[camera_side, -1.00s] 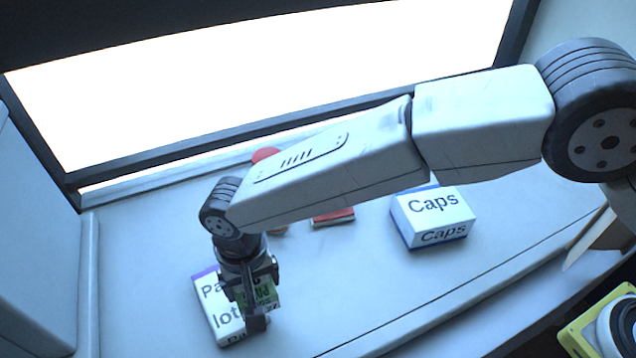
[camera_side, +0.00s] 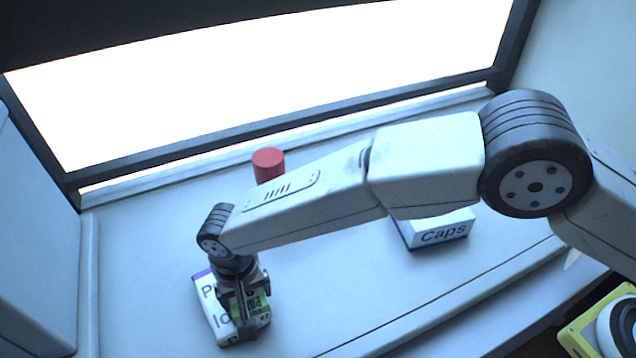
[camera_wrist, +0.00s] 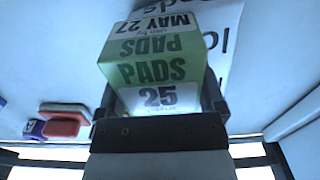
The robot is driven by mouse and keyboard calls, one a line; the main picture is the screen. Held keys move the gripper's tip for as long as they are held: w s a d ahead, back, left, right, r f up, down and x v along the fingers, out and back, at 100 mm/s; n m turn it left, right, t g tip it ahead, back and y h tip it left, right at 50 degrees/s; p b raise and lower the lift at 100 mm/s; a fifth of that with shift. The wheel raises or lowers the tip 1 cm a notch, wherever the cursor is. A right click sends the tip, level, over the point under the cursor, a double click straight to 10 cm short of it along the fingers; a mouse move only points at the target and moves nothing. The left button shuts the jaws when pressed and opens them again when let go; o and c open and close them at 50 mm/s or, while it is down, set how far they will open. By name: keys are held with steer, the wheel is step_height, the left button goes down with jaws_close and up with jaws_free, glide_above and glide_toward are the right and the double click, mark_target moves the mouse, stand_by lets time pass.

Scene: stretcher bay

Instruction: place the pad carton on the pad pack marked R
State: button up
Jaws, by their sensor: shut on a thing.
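The pad carton (camera_wrist: 155,58) is a small green and white box printed "PADS" and "25". My gripper (camera_wrist: 158,98) is shut on it, with a dark jaw on each side. In the side view the carton (camera_side: 258,306) shows partly behind my gripper (camera_side: 244,318). The pad pack (camera_side: 211,303) is a white box with purple at its far edge and large black print. The carton is over this pack; I cannot tell if they touch. The pack also shows behind the carton in the wrist view (camera_wrist: 224,45). Its R marking is not readable, as my gripper covers much of its top.
A white and blue box marked "Caps" (camera_side: 440,232) stands to the right, partly behind my arm. A red cylinder (camera_side: 268,165) stands at the back. Red and purple items (camera_wrist: 62,122) lie at the left in the wrist view. The counter between pack and Caps box looks clear.

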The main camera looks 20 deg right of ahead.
steer(key=shift+f, duration=0.15)
steer(key=o, duration=1.1)
steer(key=shift+o, duration=0.2)
step_height(320, 180, up, 12)
steer(key=shift+r, duration=0.1)
stand_by(0.4)
